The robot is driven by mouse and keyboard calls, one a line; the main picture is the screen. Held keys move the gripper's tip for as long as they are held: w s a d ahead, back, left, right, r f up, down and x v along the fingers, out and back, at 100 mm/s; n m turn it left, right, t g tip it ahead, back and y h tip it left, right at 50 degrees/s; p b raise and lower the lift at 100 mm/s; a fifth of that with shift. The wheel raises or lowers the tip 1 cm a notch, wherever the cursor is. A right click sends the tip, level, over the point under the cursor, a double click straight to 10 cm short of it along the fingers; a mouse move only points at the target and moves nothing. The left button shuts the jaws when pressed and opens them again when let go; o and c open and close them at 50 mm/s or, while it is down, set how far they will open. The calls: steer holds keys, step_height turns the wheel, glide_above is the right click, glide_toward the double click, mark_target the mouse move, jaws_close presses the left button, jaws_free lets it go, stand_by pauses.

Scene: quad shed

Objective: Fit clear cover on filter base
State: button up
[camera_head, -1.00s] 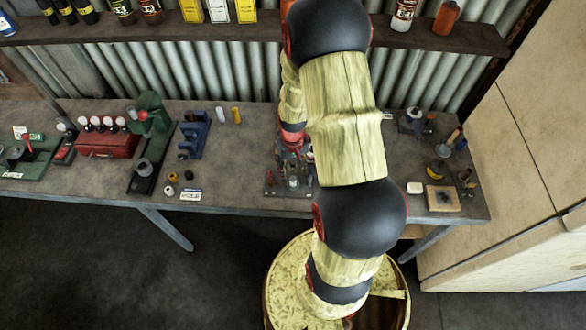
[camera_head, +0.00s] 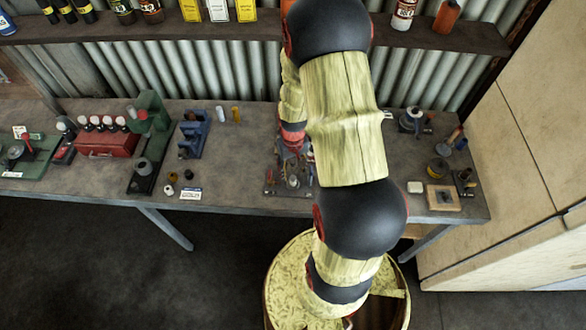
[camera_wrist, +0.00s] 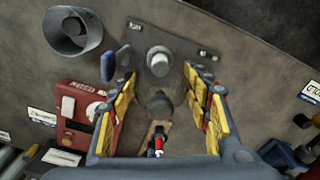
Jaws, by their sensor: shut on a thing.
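My gripper (camera_wrist: 159,76) shows in the wrist view, its two yellow-padded fingers well apart with their tips over a grey plate. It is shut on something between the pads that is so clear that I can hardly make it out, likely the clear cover. Below and between the fingertips is a grey plate with a pale round knob on a round seat, seemingly the filter base (camera_wrist: 158,62). A darker round shape lies just below the knob. I cannot tell whether the cover touches the base. In the head view my arm hides most of the gripper (camera_head: 293,143).
In the wrist view a grey cup (camera_wrist: 72,32) stands upper left and a red box (camera_wrist: 82,112) lies left. In the head view a blue stand (camera_head: 194,134), a green press (camera_head: 150,140) and a red case (camera_head: 107,143) stand left; small parts lie right. Bare bench lies between.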

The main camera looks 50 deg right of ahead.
steer(key=shift+f+b, duration=2.2)
steer(key=shift+f, duration=0.8)
stand_by(1.0)
stand_by(0.3)
steer(key=o, duration=1.1)
steer(key=o, duration=0.4)
steer(key=shift+w, duration=0.1)
steer(key=shift+r, duration=0.15)
steer(key=shift+c, duration=0.2)
steer(key=shift+o, duration=0.5)
steer(key=shift+r+p, duration=2.4)
steer(key=shift+r, duration=1)
